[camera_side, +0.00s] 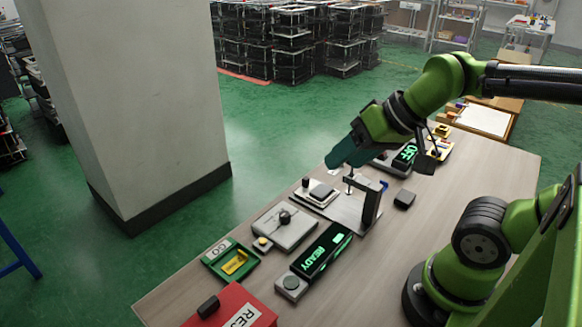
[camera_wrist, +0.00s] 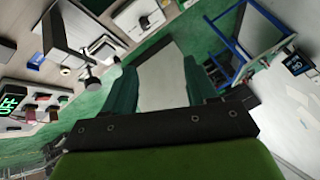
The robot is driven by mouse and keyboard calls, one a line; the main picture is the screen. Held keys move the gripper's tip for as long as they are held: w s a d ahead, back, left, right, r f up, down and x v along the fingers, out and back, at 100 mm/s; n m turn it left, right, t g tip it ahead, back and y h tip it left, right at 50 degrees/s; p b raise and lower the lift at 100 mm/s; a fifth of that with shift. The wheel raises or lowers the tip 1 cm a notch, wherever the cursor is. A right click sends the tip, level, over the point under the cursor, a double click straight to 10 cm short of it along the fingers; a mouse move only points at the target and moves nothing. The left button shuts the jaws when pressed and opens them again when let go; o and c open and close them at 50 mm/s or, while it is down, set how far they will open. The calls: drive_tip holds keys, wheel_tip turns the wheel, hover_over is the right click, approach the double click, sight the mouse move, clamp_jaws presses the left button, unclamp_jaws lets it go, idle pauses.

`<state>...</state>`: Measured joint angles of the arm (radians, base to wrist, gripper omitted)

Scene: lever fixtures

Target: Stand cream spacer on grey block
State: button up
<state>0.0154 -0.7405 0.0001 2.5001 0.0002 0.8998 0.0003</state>
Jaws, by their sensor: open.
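My gripper (camera_side: 335,163) is raised over the far side of the table, tilted toward the pillar, with its teal fingers spread. A small dark grey block (camera_side: 404,199) lies on the table, right of the clamp fixture. Another grey block (camera_side: 321,190) sits on a pale plate left of the clamp's spindle. I cannot tell which one the task means. I cannot clearly make out the cream spacer; a small pale patch shows just below the fingertips.
The clamp fixture (camera_side: 370,203) stands upright below my gripper. A grey knob box (camera_side: 285,228), green tray (camera_side: 230,260), READY display (camera_side: 321,256) and red box (camera_side: 232,308) lie nearer. A large pillar (camera_side: 135,100) rises beyond the table.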

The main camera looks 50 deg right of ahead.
drive_tip(key=w+d+f+g+h, duration=0.15)
drive_tip(key=w+d, duration=0.25)
drive_tip(key=d, duration=0.5)
drive_tip(key=w+d+f+g, duration=0.3)
drive_tip(key=d, duration=0.6)
drive_tip(key=w+d+f+g+h, duration=0.1)
drive_tip(key=w+d+f+g, duration=0.25)
drive_tip(key=d, duration=0.55)
drive_tip(key=shift+t+y, duration=0.25)
drive_tip(key=shift+t, duration=0.15)
wheel_tip(320, 180, down, 10)
drive_tip(key=shift+r, duration=0.1)
drive_tip(key=shift+d+f, duration=0.1)
drive_tip(key=shift+f, duration=3)
clamp_jaws()
